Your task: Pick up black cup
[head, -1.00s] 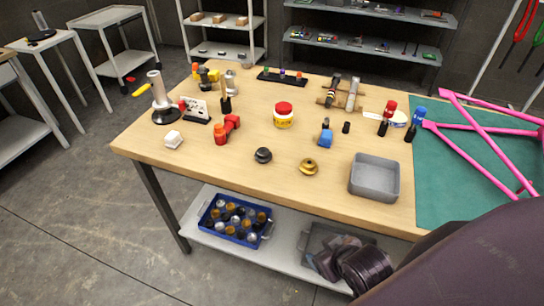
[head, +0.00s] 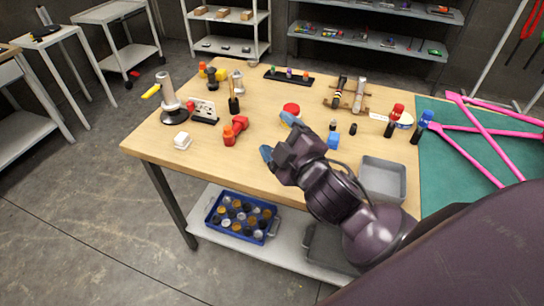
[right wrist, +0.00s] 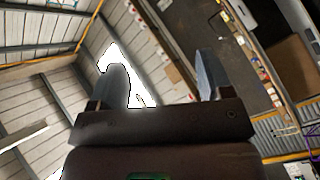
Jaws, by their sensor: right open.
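No black cup shows clearly now. The low round black piece that stood near the table's front edge in the earlier head view is hidden behind my right gripper (head: 278,136). The round gold piece beside it is hidden too. My right gripper is open, its two blue fingertips apart above the front middle of the table (head: 205,159), with nothing seen between them. In the right wrist view the open fingers (right wrist: 160,80) point toward the ceiling and distant shelving, with no cup in sight. My left gripper is out of view.
A grey tray (head: 382,161) lies right of my right arm. A red-lidded jar (head: 291,108) stands just behind the gripper, partly hidden. A pink frame (head: 480,128) lies on the green mat (head: 443,180).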

